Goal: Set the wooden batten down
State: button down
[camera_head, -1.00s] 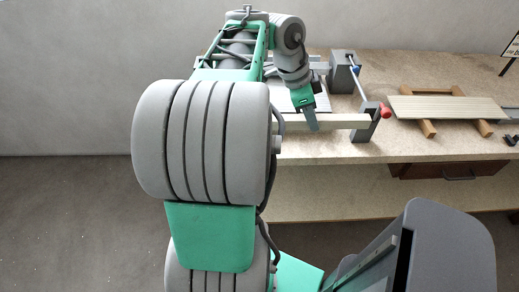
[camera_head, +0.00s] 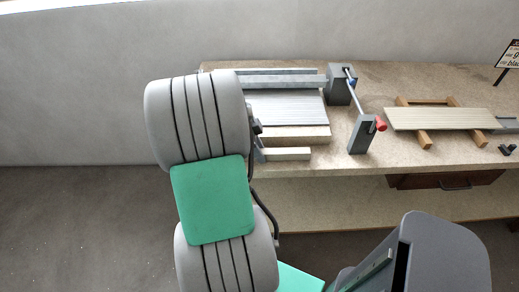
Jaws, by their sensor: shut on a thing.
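The wooden batten (camera_head: 288,154) is a pale, square-edged bar. Its right end shows beside my arm near the bench's front edge, lying left to right. Its left part is hidden behind my arm. A thin grey finger of my gripper (camera_head: 259,151) shows at the arm's edge, at the left of the visible batten. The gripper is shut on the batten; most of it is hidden. I cannot tell whether the batten touches the bench top or hangs just above it.
A pale ribbed panel (camera_head: 285,108) and grey bars (camera_head: 285,80) lie behind the batten. A grey clamp (camera_head: 361,134) with a red knob stands to its right. Further right, a slatted board (camera_head: 440,118) rests on wooden supports. Bench top (camera_head: 335,158) is clear between batten and clamp.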

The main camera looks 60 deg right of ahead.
jog(key=shift+f, duration=0.2)
jog(key=c, duration=1.2)
grip_release()
jog(key=shift+r, duration=0.15)
jog(key=shift+o, duration=0.2)
